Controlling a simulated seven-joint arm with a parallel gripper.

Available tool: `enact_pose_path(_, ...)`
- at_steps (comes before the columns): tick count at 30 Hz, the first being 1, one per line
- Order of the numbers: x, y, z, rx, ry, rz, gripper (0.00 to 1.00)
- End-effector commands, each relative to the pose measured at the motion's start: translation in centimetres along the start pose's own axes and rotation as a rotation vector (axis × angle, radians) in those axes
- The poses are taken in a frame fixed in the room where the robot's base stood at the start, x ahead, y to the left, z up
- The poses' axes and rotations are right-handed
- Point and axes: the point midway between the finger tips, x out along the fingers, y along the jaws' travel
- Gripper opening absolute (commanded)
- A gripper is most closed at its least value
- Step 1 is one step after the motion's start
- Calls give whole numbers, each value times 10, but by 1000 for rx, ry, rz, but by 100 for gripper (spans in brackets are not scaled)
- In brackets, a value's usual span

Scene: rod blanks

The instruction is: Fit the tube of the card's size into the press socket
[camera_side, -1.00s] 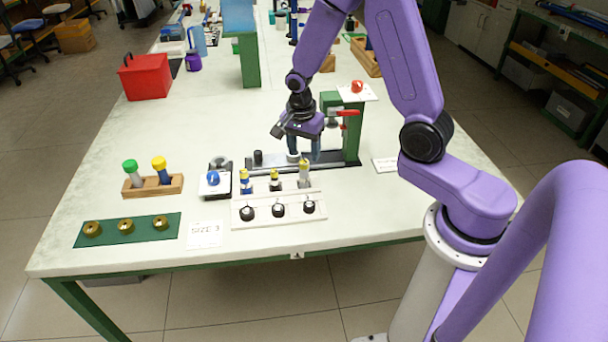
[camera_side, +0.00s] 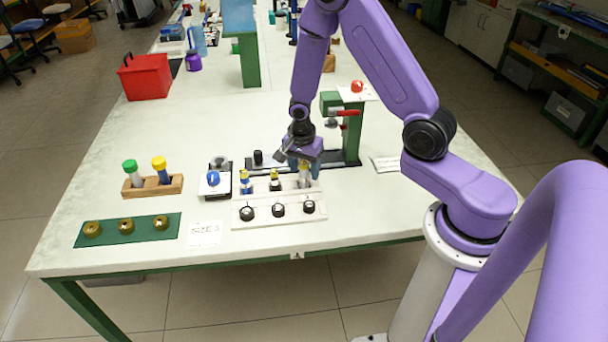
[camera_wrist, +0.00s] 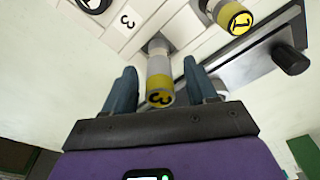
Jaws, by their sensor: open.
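The size card (camera_side: 205,234) lies near the table's front edge and appears to read SIZE 3. Several grey and yellow tubes stand in a white rack (camera_side: 262,196). The rightmost tube (camera_side: 304,176) is at my gripper (camera_side: 304,168). In the wrist view this tube (camera_wrist: 159,82) shows a yellow band marked 3 and stands between the two blue fingers of my gripper (camera_wrist: 160,75), with gaps on both sides. My gripper is open.
A black rail with a dark knob (camera_side: 258,157) runs behind the rack. A small device with a blue knob (camera_side: 213,179) stands left of the rack. A wooden block (camera_side: 153,185) holds green-capped and yellow-capped pieces. A green mat (camera_side: 100,232) carries brass rings.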

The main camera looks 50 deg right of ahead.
Motion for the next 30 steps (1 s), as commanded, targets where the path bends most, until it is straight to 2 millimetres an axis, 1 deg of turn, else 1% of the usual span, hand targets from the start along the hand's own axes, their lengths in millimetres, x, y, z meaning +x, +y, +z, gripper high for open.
enact_pose_path(4,0,0,0,0,0,-1,57)
enact_pose_path(5,0,0,0,0,0,0,54)
enact_pose_path(6,0,0,0,0,0,0,40)
enact_pose_path(8,0,0,0,0,0,0,21)
enact_pose_path(9,0,0,0,0,0,0,8)
enact_pose_path(10,0,0,0,0,0,0,0)
enact_pose_path(22,-3,0,-1,1,1,-1,0)
enact_pose_path(26,-11,-1,-2,1,3,-3,0)
enact_pose_path(30,-26,-1,-3,2,2,-5,0)
